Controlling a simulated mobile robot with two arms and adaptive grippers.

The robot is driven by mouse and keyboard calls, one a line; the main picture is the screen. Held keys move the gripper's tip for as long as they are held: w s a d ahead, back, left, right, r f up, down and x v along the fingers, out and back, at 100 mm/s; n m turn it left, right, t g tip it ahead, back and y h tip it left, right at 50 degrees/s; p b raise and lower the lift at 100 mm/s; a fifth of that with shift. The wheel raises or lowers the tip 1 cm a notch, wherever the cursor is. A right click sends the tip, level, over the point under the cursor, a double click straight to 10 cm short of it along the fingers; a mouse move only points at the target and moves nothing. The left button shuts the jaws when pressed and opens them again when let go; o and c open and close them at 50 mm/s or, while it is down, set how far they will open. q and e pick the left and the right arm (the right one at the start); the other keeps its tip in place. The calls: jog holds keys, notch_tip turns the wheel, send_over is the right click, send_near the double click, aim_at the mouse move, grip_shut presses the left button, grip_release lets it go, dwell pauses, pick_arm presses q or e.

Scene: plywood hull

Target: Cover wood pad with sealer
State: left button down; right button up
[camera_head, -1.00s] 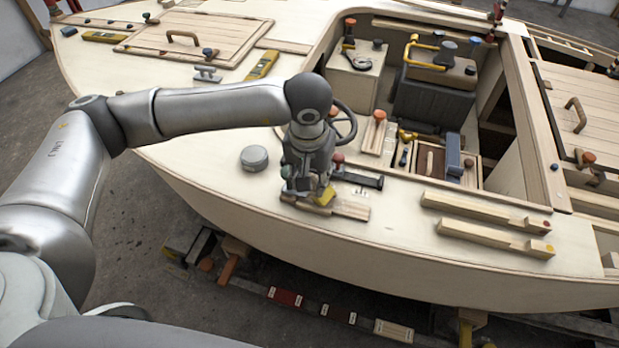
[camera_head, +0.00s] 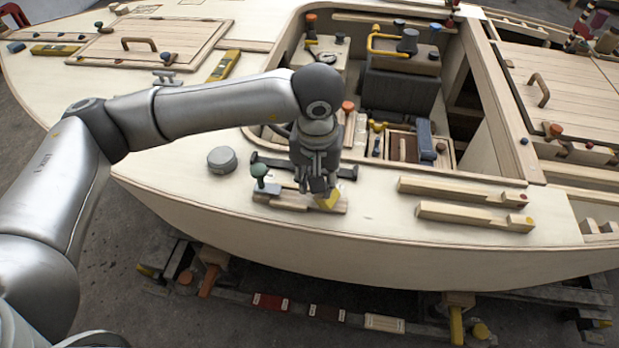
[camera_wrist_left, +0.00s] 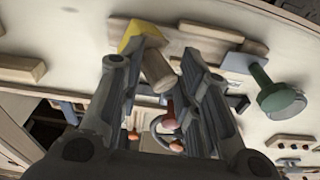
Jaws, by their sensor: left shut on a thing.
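The wood pad (camera_head: 285,203) is a brown strip on the pale deck near the hull's edge; it also shows at the top of the left wrist view (camera_wrist_left: 190,42). My left gripper (camera_head: 321,188) is above the pad's right part, shut on an applicator with a wooden handle (camera_wrist_left: 157,70) and a yellow head (camera_head: 329,201). The yellow head (camera_wrist_left: 141,34) is at the pad's right end in the head view; I cannot tell whether it touches. Any sealer film is too small to tell. A green-knobbed tool (camera_head: 259,172) stands at the pad's left end. My right gripper is not in view.
A grey round cap (camera_head: 222,160) sits left of the pad, and a dark bar (camera_head: 270,161) lies behind it. Two wooden battens (camera_head: 462,191) (camera_head: 474,216) lie to the right. The open cockpit (camera_head: 400,100) is behind. The hull edge drops away in front.

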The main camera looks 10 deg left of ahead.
aim_at(333, 193)
pick_arm(q)
jog(key=d, duration=0.1)
jog(key=d+b, duration=0.1)
jog(key=shift+s+d+f, duration=0.1)
jog(key=shift+d+f, duration=0.15)
jog(key=shift+d, duration=0.1)
jog(key=shift+d+r, duration=0.15)
jog(key=shift+d, duration=0.15)
jog(key=shift+d+b, duration=0.7)
jog(key=shift+d, duration=0.3)
jog(key=shift+d+r, duration=0.15)
jog(key=shift+d, duration=0.5)
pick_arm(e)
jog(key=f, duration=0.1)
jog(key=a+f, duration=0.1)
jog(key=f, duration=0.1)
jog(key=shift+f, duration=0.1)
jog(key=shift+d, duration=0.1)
pick_arm(q)
jog(key=shift+r, duration=0.15)
